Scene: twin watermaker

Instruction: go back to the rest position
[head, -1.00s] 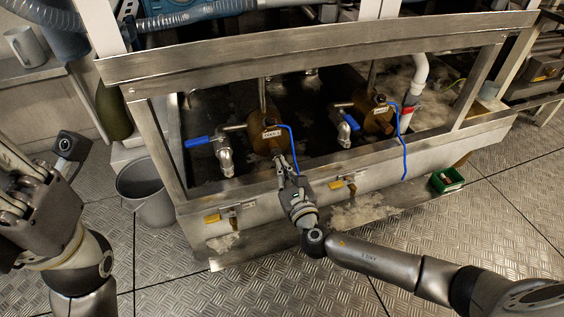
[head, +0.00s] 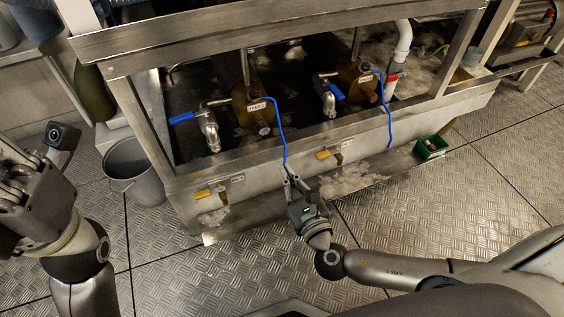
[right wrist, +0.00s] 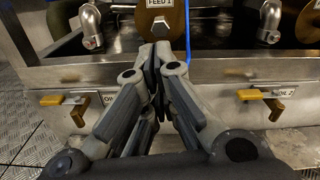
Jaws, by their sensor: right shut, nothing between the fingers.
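My right gripper (head: 291,180) is in front of the metal frame's front edge, its fingers pointing up toward the tank. It is shut and empty, and its closed fingers show in the right wrist view (right wrist: 159,58). The brown unit labelled FEED 1 (head: 256,110) is beyond the fingertips, apart from them; it also shows at the top of the right wrist view (right wrist: 161,22). My left gripper (head: 22,190) is at the left edge of the head view. Its fingertips are not clear, so its opening cannot be told.
A steel-framed tank (head: 220,165) has blue-handled valves (head: 183,118) and yellow-handled drain taps (head: 203,193). A blue hose (head: 280,135) hangs over its front edge near my right gripper. A grey bucket (head: 135,172) and green box (head: 431,147) are on the floor. Open floor lies at right.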

